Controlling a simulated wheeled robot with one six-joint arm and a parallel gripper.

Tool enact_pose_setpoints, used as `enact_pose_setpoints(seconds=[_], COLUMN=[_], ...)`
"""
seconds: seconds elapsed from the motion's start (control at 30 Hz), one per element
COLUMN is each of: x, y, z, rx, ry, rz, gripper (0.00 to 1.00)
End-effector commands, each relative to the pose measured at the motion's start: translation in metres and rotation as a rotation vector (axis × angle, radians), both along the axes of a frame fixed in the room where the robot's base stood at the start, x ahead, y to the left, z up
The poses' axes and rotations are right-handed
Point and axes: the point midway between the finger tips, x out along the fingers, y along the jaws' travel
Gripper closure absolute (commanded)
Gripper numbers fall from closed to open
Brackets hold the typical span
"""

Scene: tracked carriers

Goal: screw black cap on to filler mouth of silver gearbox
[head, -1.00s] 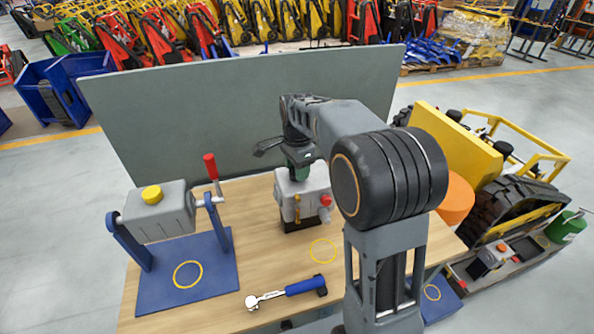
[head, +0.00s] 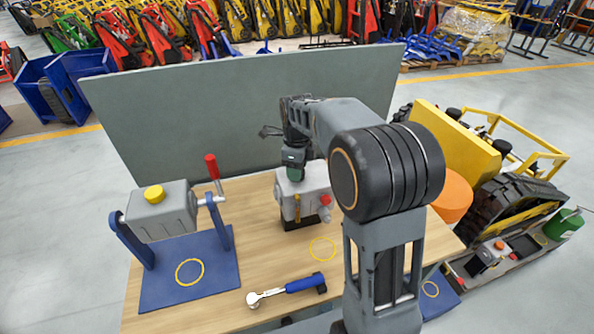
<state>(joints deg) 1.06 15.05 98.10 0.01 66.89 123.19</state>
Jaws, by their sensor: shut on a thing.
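The silver gearbox (head: 305,206) stands on the wooden table near the back panel, with a red knob and a yellow part on its front. My gripper (head: 293,172) points down at the top left of this gearbox and is shut. The black cap and the filler mouth are hidden by the gripper, so I cannot tell how the cap sits on the mouth. A second grey gearbox (head: 160,218) with a yellow cap (head: 154,192) hangs in a blue stand on the left.
A ratchet with a blue handle (head: 304,284) lies at the table's front. A yellow ring (head: 323,249) marks the tabletop before the silver gearbox. A blue base plate (head: 215,275) and red-handled crank (head: 212,167) are at left. A grey panel (head: 190,120) closes off the back.

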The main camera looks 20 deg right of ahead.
Motion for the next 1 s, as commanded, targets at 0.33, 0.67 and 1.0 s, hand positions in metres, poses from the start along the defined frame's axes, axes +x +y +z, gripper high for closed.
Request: enact_pose_setpoints(seconds=[0.33, 0.67, 1.0], x=[0.0004, 0.0005, 0.0006], y=[0.0001, 0.0, 0.0], z=[0.0007, 0.0017, 0.001], rx=[0.0, 0.0, 0.0], ry=[-0.002, -0.003, -0.003], rz=[-0.057, -0.317, -0.459], gripper=[0.73, 0.73, 0.73])
